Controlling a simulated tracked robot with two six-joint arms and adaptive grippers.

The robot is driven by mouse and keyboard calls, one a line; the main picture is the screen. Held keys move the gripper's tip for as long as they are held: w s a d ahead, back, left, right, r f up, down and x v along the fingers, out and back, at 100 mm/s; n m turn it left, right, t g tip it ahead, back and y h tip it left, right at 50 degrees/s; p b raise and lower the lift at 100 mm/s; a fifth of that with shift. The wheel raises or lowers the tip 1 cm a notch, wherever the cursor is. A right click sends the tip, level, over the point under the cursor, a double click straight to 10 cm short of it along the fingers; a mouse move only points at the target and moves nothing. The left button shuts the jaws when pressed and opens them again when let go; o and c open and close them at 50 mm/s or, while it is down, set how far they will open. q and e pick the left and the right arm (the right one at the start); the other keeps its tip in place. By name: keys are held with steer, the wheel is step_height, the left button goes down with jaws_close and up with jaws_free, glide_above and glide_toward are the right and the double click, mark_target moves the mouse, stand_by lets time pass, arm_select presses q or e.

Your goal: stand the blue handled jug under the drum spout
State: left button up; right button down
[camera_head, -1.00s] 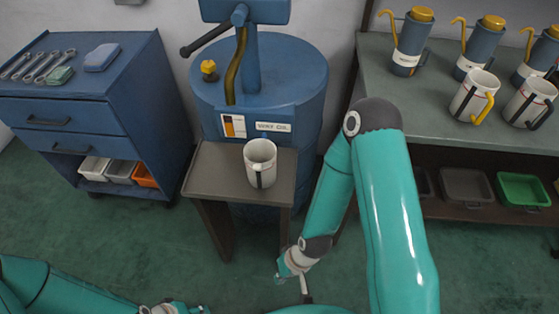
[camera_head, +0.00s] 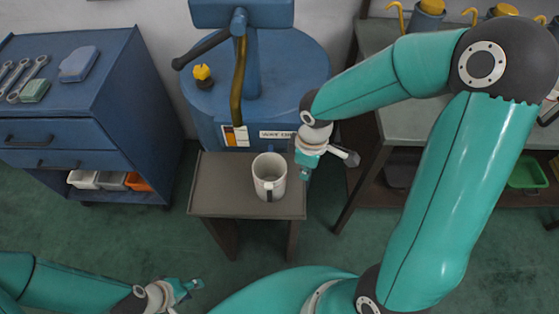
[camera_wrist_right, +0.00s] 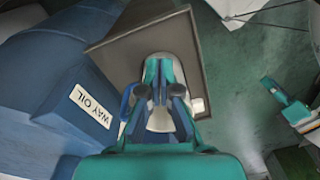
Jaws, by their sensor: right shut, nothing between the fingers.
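A whitish jug (camera_head: 265,166) stands upright on the small dark stand (camera_head: 225,200) in front of the blue drum (camera_head: 300,75). The drum spout is not clearly visible. My right gripper (camera_head: 306,170) is shut and empty just right of the jug, over the stand's right edge. In the right wrist view its fingers (camera_wrist_right: 159,68) cover much of the pale jug; contact cannot be judged. My left gripper (camera_head: 190,287) is low at the front left, apart from everything; its opening is unclear.
A blue drawer cabinet (camera_head: 80,110) with wrenches stands left. A green bin (camera_head: 528,174) is below. Green floor is clear in front of the stand.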

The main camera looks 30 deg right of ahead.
steer(key=f, duration=0.3)
steer(key=f+b, duration=0.1)
steer(key=f, duration=0.2)
steer(key=d+f+b, duration=0.1)
steer(key=f, duration=0.2)
steer(key=shift+w+f, duration=0.15)
steer(key=shift+w, duration=0.05)
steer(key=shift+w+a+r+p, duration=0.2)
steer(key=shift+w+a+p, duration=0.2)
steer(key=shift+w, duration=0.15)
steer(key=shift+w+a+r+p, duration=0.2)
steer(key=shift+w+a+p, duration=0.2)
steer(key=shift+w, duration=0.1)
arm_select(q)
steer(key=shift+w+d, duration=0.25)
steer(key=shift+w, duration=0.15)
arm_select(e)
steer(key=shift+w+a+f, duration=0.1)
steer(key=shift+w+a, duration=0.35)
steer(key=shift+w, duration=0.05)
arm_select(q)
steer(key=shift+f, duration=0.1)
arm_select(e)
steer(key=shift+w, duration=0.15)
